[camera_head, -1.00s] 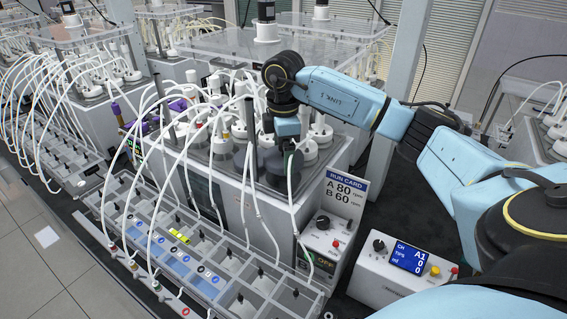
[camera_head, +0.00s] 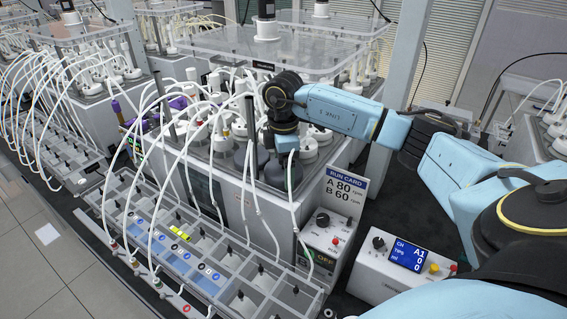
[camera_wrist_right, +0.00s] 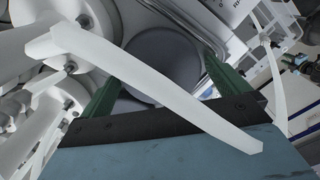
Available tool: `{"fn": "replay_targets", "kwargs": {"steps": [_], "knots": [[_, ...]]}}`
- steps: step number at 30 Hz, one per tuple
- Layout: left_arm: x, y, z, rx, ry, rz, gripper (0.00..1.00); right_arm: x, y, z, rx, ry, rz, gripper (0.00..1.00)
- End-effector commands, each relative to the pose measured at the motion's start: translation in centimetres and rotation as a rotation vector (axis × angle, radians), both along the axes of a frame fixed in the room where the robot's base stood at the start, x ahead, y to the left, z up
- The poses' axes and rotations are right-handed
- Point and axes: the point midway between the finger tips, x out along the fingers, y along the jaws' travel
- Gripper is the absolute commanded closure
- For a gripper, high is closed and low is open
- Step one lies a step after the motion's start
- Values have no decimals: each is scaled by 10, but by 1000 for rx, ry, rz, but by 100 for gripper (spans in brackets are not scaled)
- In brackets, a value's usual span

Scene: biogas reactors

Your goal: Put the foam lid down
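My right gripper (camera_head: 285,148) points down over the reactor box in the head view, directly above a dark grey round body (camera_head: 284,174). In the right wrist view its green fingers (camera_wrist_right: 160,82) stand well apart, with a flat dark grey disc (camera_wrist_right: 163,62) between them. This disc looks like the foam lid. Its edges lie close to both fingers; I cannot tell whether they touch it or stand clear. A white tube (camera_wrist_right: 165,90) crosses in front of the disc. My left gripper is not in view.
White-capped bottles and looping tubes crowd the reactor left of the gripper. A run card (camera_head: 345,192) stands to its right, with a control box (camera_head: 400,262) in front. A divided tray (camera_head: 215,250) runs along the front. Dark bench shows between the boxes.

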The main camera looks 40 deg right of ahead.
Motion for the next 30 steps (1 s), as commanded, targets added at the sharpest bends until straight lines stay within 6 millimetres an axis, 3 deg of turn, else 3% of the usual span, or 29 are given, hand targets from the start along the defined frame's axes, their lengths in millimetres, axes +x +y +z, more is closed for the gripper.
{"fn": "replay_targets", "kwargs": {"steps": [8,21,30], "knots": [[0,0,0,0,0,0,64,1,0,20,1,-5,-1,0],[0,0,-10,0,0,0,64,1,0,108,0,-4,0,0],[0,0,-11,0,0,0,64,0,0,125,1,0,-1,0]]}}
